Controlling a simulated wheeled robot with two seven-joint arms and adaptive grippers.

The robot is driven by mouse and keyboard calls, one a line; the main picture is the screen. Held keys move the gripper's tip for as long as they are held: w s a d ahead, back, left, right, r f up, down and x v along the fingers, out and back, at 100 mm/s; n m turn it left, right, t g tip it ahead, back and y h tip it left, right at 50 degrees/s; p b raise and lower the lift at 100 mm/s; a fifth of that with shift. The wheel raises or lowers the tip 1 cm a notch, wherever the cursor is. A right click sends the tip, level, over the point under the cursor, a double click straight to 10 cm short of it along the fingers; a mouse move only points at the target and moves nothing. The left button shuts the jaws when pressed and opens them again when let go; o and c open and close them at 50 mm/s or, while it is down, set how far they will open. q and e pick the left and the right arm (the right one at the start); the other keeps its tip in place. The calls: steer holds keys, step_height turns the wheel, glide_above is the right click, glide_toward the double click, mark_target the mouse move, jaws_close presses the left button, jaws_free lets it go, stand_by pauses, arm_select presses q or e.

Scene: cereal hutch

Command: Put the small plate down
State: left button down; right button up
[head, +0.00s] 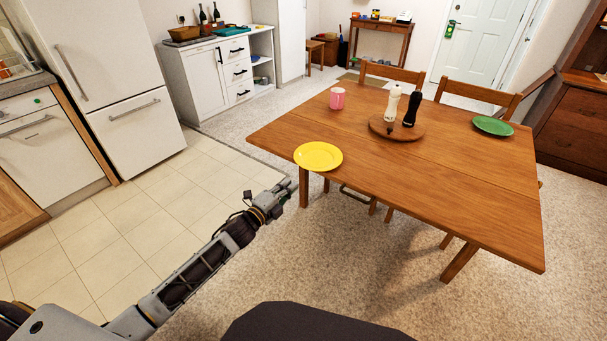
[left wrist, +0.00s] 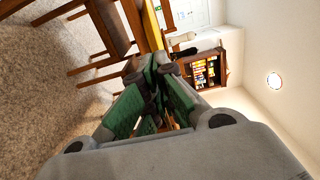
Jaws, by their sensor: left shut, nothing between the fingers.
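A yellow plate (head: 318,156) lies flat on the wooden table (head: 460,190), near its left corner. A green plate (head: 493,126) lies at the far right side of the table. My left gripper (head: 288,186) is shut and empty, just off the table's left edge, below and to the left of the yellow plate and apart from it. The left wrist view shows its green-padded fingers (left wrist: 158,78) closed together, with the table's edge beyond. My right gripper is in neither view.
A round wooden board (head: 377,130) holds a white mill (head: 393,104) and a black mill (head: 411,109). A pink cup (head: 337,98) stands near the far left edge. Chairs (head: 392,74) stand at the far side. The table's near half is clear.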

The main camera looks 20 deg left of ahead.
mark_target(310, 168)
arm_select(q)
steer(key=b+x, duration=0.1)
steer(key=x, duration=0.7)
steer(key=shift+w, duration=0.35)
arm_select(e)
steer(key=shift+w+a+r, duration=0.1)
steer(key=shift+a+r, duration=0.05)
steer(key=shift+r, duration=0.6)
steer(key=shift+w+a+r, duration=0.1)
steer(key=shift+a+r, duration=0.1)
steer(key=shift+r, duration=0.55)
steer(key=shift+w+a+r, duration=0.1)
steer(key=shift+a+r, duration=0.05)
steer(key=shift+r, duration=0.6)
arm_select(q)
steer(key=shift+w+d, duration=0.1)
steer(key=shift+d, duration=0.05)
steer(key=shift+b+x, duration=0.4)
steer(key=shift+x, duration=2.35)
steer(key=shift+w+d, duration=0.15)
steer(key=shift+w, duration=0.35)
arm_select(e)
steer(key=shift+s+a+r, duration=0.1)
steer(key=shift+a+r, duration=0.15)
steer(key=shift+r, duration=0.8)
